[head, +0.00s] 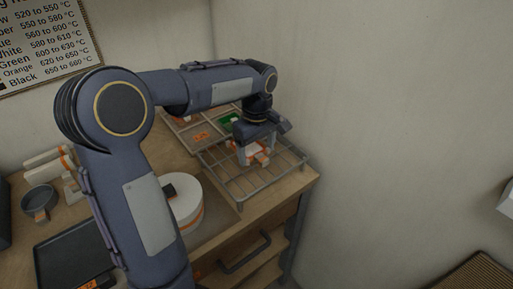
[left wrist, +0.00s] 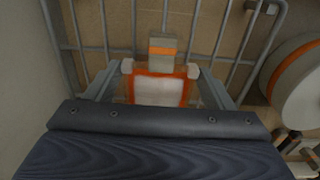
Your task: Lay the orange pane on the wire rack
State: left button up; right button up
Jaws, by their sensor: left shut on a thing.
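The orange pane (head: 261,158) is a small pale panel with an orange border. It is in my left gripper (head: 255,151), over the wire rack (head: 221,172). In the left wrist view the pane (left wrist: 158,91) sits between my two fingertips, with a pale tab with an orange band (left wrist: 162,49) just beyond it. The rack's grey bars (left wrist: 205,40) run behind it. I cannot tell whether the pane touches the bars. My left gripper is shut on the pane. My right gripper is not in view.
A white round container with an orange band (head: 187,203) stands left of the rack, and also shows in the left wrist view (left wrist: 300,82). A tray with colored pieces (head: 188,124) lies behind the rack. A dark tray (head: 70,258) and small bowl (head: 40,203) are left. A wall is close on the right.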

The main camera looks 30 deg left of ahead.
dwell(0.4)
pick_arm(q)
jog(key=o, duration=1)
jog(key=shift+o, duration=0.2)
notch_tip(320, 180, up, 7)
jog(key=p, duration=0.6)
